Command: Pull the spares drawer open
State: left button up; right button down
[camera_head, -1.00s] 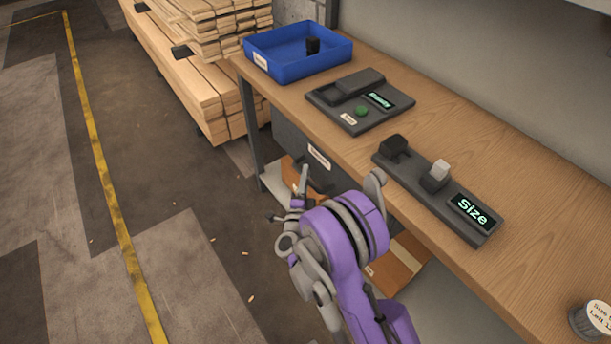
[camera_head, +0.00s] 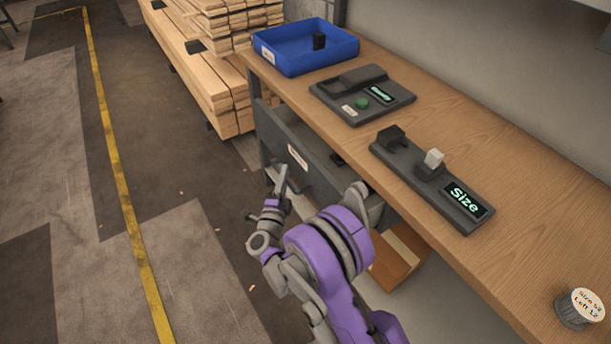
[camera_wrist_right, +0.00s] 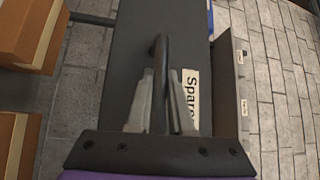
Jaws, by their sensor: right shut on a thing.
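The spares drawer (camera_head: 318,185) is a dark grey box under the wooden bench. It stands partly out from the bench, and part of its inside shows from above. Its front carries a white label, which reads "Spare" with its end covered in the right wrist view (camera_wrist_right: 190,95). My right gripper (camera_head: 283,178) is at the drawer front. In the right wrist view its two fingers (camera_wrist_right: 158,88) are shut on the dark bar handle (camera_wrist_right: 160,50). My left gripper is in neither view.
On the bench (camera_head: 540,215) stand a blue tray (camera_head: 300,62), a grey panel with a green button (camera_head: 362,103) and a "Size" panel (camera_head: 465,200). Stacked timber (camera_head: 215,90) stands behind. Cardboard boxes (camera_head: 398,258) lie below the bench. The floor left of the drawer is clear.

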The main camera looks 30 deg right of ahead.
jog(key=s+a, duration=0.1)
jog(key=a, duration=1.8)
jog(key=shift+s+a, duration=0.25)
jog(key=shift+a, duration=0.1)
jog(key=c, duration=0.8)
grip_release()
jog(key=shift+s, duration=0.1)
jog(key=p+v, duration=0.1)
jog(key=v, duration=0.9)
jog(key=shift+s+a, duration=0.2)
